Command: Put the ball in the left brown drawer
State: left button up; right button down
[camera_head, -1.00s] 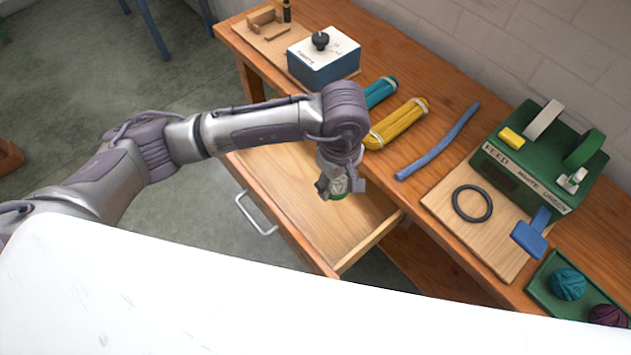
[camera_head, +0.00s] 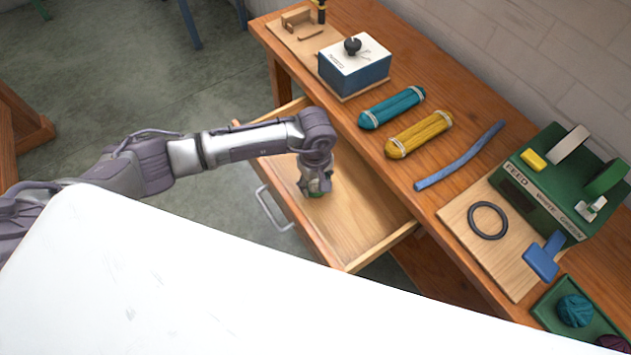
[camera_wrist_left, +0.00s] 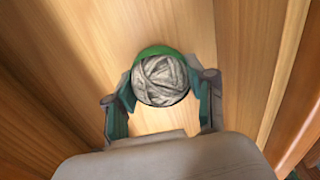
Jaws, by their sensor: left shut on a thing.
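The ball, a grey-white wound ball of wool (camera_wrist_left: 161,80), sits between the fingers of my left gripper (camera_wrist_left: 162,95) in the left wrist view. A green rim or band shows around its far side. In the head view my left gripper (camera_head: 315,188) points down inside the open brown drawer (camera_head: 372,228), shut on the ball, with only a bit of green showing below the fingers. The drawer's wooden floor is close beneath; I cannot tell whether the ball touches it. My right gripper is not in view.
The bench top holds a teal skein (camera_head: 392,107), a yellow skein (camera_head: 419,134), a blue rod (camera_head: 460,156), a blue-white box (camera_head: 354,66) and a green feed machine (camera_head: 560,180). A green tray (camera_head: 545,312) holds wool balls. The drawer's right part is clear.

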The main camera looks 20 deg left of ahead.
pick_arm(q)
jog(key=shift+f, duration=0.55)
jog(key=shift+f, duration=0.1)
jog(key=shift+f+b, duration=0.15)
jog(key=shift+b, duration=0.15)
jog(key=o, duration=1.3)
jog(key=shift+c, duration=0.2)
jog(key=shift+r, duration=0.2)
jog(key=shift+r+p, duration=0.25)
jog(key=shift+p, duration=0.25)
notch_tip(320, 180, up, 12)
jog(key=shift+f+b, duration=0.15)
jog(key=shift+b, duration=0.35)
